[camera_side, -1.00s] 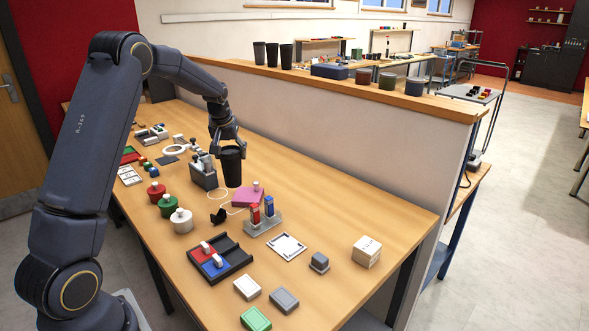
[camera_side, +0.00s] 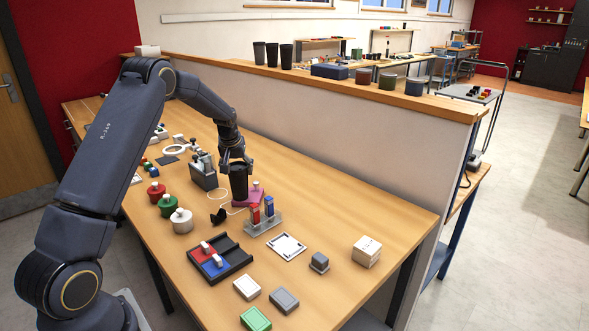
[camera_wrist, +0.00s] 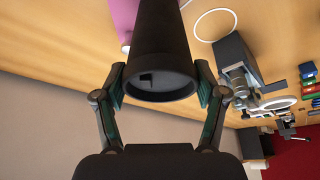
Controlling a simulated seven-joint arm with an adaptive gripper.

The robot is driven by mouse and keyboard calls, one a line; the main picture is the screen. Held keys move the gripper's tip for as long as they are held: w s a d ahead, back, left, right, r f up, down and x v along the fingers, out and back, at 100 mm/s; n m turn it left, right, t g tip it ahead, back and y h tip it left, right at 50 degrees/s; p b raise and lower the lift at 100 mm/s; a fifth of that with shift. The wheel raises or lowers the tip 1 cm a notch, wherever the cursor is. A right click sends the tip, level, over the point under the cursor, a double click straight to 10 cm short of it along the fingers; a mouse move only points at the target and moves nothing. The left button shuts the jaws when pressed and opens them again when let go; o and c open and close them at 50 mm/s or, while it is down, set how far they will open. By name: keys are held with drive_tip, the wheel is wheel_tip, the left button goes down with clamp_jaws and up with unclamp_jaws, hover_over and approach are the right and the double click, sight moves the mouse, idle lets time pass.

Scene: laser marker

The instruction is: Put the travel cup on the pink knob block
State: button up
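My gripper (camera_side: 237,162) is shut on a black travel cup (camera_side: 238,183), holding it upright. In the wrist view, the two fingers (camera_wrist: 161,88) press on either side of the cup (camera_wrist: 161,50). The pink knob block (camera_side: 246,201) lies on the table just below and to the right of the cup in the side view. The cup hides part of the block's left side, and I cannot tell whether its base touches the block or table. A pink strip of the block (camera_wrist: 124,18) shows beside the cup in the wrist view.
A grey box with a metal device (camera_side: 204,172) stands close left of the cup. Round red, green and white containers (camera_side: 181,220) stand at left. A low partition (camera_side: 340,135) runs behind.

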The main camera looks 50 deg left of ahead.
drive_tip(key=o, duration=0.4)
drive_tip(key=shift+r, duration=0.25)
drive_tip(key=v, duration=1.2)
drive_tip(key=s+d+r+m+t+h, duration=0.1)
drive_tip(key=s+d+r+m, duration=0.2)
drive_tip(key=d, duration=0.4)
drive_tip(key=s+d+r, duration=0.3)
drive_tip(key=d+r, duration=0.1)
drive_tip(key=d, duration=0.2)
drive_tip(key=s+d+m+h, duration=0.1)
drive_tip(key=s+d+m, duration=0.2)
drive_tip(key=s+d, duration=0.4)
drive_tip(key=s+d+f+m+t+h, duration=0.1)
drive_tip(key=s+d+m, duration=0.2)
drive_tip(key=s+d, duration=0.5)
drive_tip(key=s, duration=0.4)
drive_tip(key=shift+s, duration=0.35)
